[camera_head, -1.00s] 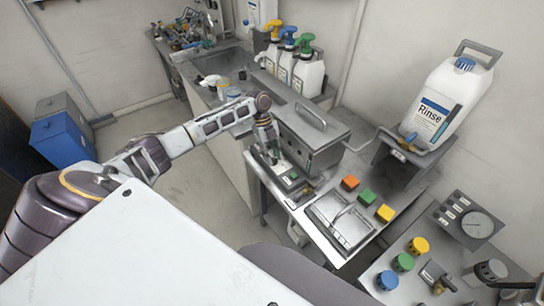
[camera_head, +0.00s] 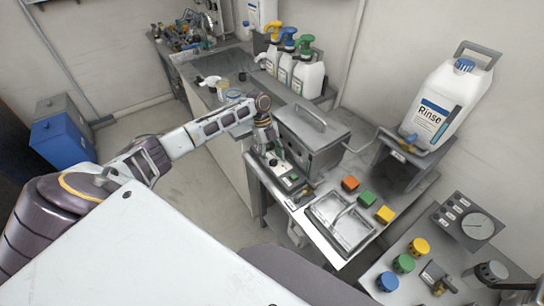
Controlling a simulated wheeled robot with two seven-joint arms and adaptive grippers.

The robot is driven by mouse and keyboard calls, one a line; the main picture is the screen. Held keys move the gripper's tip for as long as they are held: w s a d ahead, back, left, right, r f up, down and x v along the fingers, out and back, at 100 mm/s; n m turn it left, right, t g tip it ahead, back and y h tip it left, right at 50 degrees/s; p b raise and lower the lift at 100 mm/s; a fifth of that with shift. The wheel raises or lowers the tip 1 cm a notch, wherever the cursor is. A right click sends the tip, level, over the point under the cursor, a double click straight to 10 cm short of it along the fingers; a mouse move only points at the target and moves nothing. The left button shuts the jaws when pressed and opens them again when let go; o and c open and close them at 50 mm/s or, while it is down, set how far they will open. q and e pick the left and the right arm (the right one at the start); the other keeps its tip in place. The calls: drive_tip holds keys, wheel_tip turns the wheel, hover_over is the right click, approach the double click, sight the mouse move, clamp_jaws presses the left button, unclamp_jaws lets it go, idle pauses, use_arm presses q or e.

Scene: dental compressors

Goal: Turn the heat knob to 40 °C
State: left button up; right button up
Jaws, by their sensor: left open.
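A metal bath with a lid and handle (camera_head: 314,128) stands on the steel bench right of centre. Its sloped control panel (camera_head: 287,176) faces the left, with a small green display (camera_head: 293,178) and small dark knobs. One dark knob (camera_head: 273,162) shows just below my left gripper (camera_head: 267,145). The gripper is open and points down at the panel's upper end. I cannot tell whether its fingertips touch anything. The heat knob's setting and the panel markings are too small to read. My right gripper is out of view.
A Rinse jug (camera_head: 437,108) stands on a raised stand behind.

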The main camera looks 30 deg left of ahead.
use_arm(q)
drive_tip(key=shift+r, duration=0.1)
drive_tip(key=v, duration=1.1)
drive_tip(key=shift+w+a+r, duration=0.15)
drive_tip(key=shift+a+r, duration=0.1)
drive_tip(key=shift+r, duration=0.1)
drive_tip(key=shift+f, duration=0.1)
